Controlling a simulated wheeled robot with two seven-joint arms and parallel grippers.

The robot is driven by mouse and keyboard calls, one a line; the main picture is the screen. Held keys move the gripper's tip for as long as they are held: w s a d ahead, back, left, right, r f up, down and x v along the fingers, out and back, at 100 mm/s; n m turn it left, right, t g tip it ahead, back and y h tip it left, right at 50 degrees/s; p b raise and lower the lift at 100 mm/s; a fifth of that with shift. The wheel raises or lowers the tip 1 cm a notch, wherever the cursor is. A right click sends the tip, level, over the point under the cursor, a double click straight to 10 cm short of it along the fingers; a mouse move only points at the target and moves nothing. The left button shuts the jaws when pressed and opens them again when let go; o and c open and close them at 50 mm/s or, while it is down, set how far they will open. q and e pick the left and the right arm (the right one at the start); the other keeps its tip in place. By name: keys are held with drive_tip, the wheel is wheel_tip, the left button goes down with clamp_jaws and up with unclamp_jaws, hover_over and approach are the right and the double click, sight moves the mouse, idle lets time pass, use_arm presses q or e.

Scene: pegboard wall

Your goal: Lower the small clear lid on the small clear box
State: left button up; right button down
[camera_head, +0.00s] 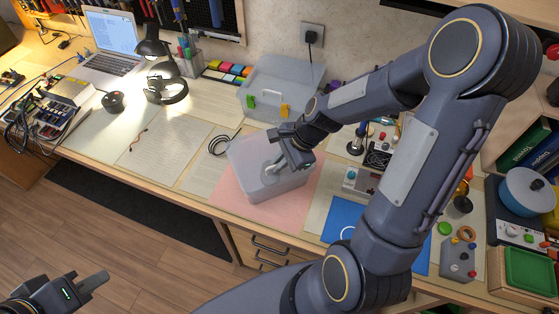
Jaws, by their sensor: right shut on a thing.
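The small clear box (268,191) stands on a pink mat near the front edge of the bench. The small clear lid (243,153) appears as a pale, see-through top over it. I cannot tell whether lid and box touch all round. My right gripper (273,165) reaches down from the right and is shut on the lid, hiding part of its right side. My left gripper (98,284) is low at the left, in front of the bench and away from the box. I cannot make out its finger gap.
A larger clear bin (262,105) with green and orange latches stands behind the box. A black cable coil (219,146) lies to the left. A blue mat (343,218) and small devices lie to the right. My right arm covers much of the right side. Papers lie on the bench at left.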

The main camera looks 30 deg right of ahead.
drive_tip(key=shift+f+b, duration=0.75)
drive_tip(key=shift+f, duration=0.25)
drive_tip(key=c, duration=1.5)
unclamp_jaws()
drive_tip(key=v, duration=0.8)
drive_tip(key=shift+p, duration=0.4)
